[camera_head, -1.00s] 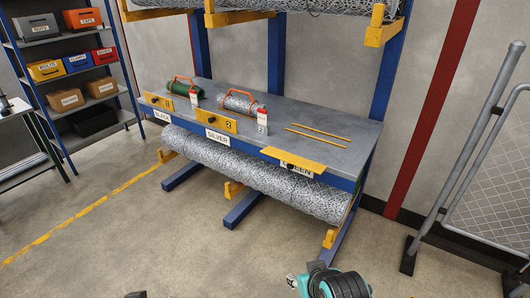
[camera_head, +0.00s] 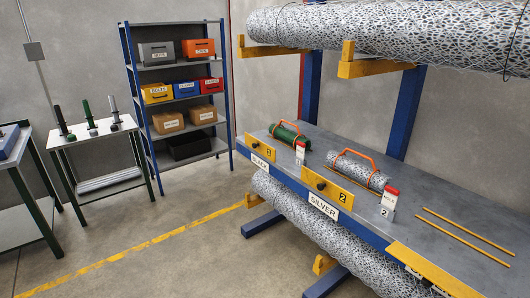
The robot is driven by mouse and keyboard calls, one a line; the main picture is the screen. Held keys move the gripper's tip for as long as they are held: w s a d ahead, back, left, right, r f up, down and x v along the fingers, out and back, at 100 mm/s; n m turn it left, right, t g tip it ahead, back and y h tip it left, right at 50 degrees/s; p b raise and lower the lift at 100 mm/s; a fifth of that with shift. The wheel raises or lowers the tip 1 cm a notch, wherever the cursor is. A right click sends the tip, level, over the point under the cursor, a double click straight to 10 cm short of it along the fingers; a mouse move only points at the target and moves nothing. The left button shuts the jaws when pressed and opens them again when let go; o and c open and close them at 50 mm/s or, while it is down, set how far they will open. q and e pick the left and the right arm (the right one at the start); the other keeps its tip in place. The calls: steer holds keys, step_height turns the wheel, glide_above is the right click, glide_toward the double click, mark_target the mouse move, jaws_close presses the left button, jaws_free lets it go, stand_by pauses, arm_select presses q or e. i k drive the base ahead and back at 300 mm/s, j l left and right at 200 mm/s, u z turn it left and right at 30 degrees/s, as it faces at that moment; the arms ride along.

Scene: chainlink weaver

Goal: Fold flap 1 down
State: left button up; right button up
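Flap 1 (camera_head: 260,150), a yellow plate marked 1 with a dark knob, stands up along the front edge of the grey bench (camera_head: 385,238), above the BLACK label (camera_head: 261,163). Behind it lies a green mesh roll (camera_head: 285,132) with an orange handle, with a small red-topped white tag (camera_head: 300,153) beside it. Flap 2 (camera_head: 328,187), also upright, is to the right above the SILVER label (camera_head: 323,207). A third yellow flap (camera_head: 430,270) lies flat at the bottom right. Neither of my grippers is in view.
A silver mesh roll (camera_head: 352,172) and two thin yellow rods (camera_head: 465,235) lie on the bench. Large mesh rolls hang above (camera_head: 400,30) and below (camera_head: 310,220). Shelving (camera_head: 130,70) and a small white table (camera_head: 95,140) stand left. The floor before the bench is open.

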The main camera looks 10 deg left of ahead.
mark_target(267, 151)
steer(key=i+j, duration=0.15)
steer(key=j, duration=0.25)
steer(key=i+j+z, duration=0.1)
steer(key=j, duration=0.25)
steer(key=i+j, duration=0.2)
steer(key=j, duration=0.2)
steer(key=i+j+z, duration=0.1)
steer(key=j, duration=0.3)
steer(key=i+j, duration=0.15)
steer(key=j, duration=0.25)
steer(key=i+j+z, duration=0.1)
steer(key=j, duration=0.3)
steer(key=i+j, duration=0.15)
steer(key=j, duration=0.3)
